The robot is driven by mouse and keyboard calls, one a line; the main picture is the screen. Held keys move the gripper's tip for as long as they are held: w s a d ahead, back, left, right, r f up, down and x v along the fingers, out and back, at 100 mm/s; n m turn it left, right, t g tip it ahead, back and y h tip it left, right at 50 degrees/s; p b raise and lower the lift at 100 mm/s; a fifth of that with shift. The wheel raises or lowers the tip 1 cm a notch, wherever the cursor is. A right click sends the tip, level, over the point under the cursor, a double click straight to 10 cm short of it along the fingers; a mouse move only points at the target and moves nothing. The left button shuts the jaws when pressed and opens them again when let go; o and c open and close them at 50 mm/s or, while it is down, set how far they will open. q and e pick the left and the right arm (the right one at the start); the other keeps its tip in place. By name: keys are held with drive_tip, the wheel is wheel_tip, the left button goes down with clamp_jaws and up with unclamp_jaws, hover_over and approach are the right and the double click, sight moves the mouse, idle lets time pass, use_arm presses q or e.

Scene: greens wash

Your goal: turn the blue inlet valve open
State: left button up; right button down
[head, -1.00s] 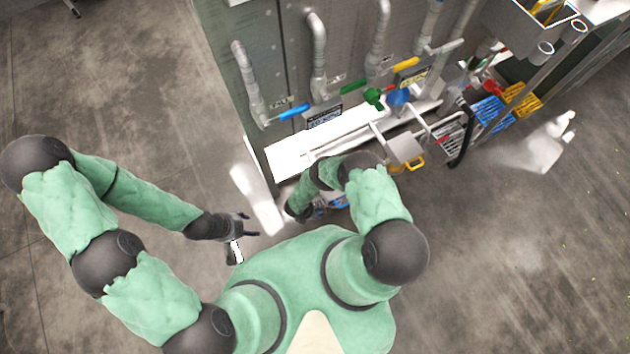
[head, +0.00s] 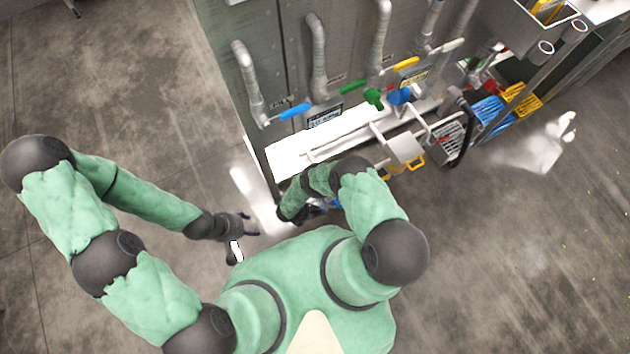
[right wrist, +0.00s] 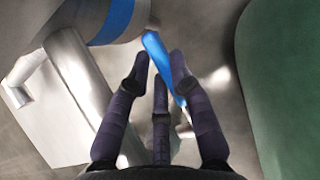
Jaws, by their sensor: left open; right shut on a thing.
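The blue valve handle (right wrist: 163,65) shows in the right wrist view as a slim blue lever running down between my right gripper's fingers. A blue band (right wrist: 112,22) circles the pale pipe beside it. My right gripper (right wrist: 158,75) is shut on the blue handle, and its fingers hide part of it. In the head view my right gripper (head: 318,207) is low in front of the white bench, mostly covered by my right arm. Only a little blue shows beside it. My left gripper (head: 243,234) is open and empty, to the left over the floor.
A grey wall panel carries several pipes with levers: blue (head: 294,112), green (head: 354,86) and yellow (head: 406,64). A white ledge (head: 300,150) runs below them. Blue (head: 490,108) and yellow (head: 522,97) baskets stand at the right. The floor at left is clear.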

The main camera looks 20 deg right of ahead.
drive_tip(key=shift+a+r+h, duration=0.45)
drive_tip(key=shift+r+h, duration=0.25)
drive_tip(key=shift+h, duration=0.5)
drive_tip(key=c, duration=1.1)
unclamp_jaws()
drive_tip(key=v, duration=0.7)
drive_tip(key=shift+a+r, duration=0.15)
drive_tip(key=shift+r, duration=0.05)
drive_tip(key=shift+s, duration=0.1)
